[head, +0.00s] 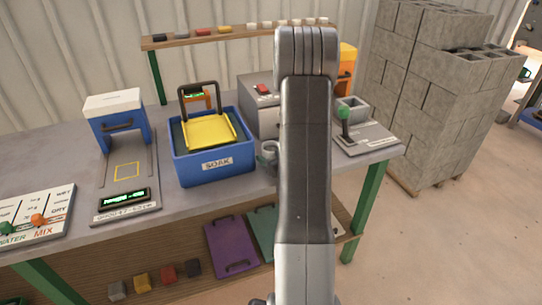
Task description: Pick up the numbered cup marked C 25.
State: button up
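A small grey cup-like thing (268,152) stands on the bench just right of the blue SOAK tub, partly hidden behind my arm. No marking can be read on it, and I cannot tell whether it is the cup C 25. A green cup-like thing (525,73) is at the far right edge, too small to read. My arm rises through the middle of the picture and hides part of the bench. My gripper is not visible.
The bench (70,160) carries the blue SOAK tub (215,165) with a yellow tray, a blue-and-white press (118,118), a WATER/MIX panel (38,215), a grey box (259,105) and a lever device (365,138). Grey blocks (425,90) are stacked on the right. Floor is clear at lower right.

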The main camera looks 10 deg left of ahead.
jog(key=c, duration=0.6)
jog(key=shift+r, duration=0.2)
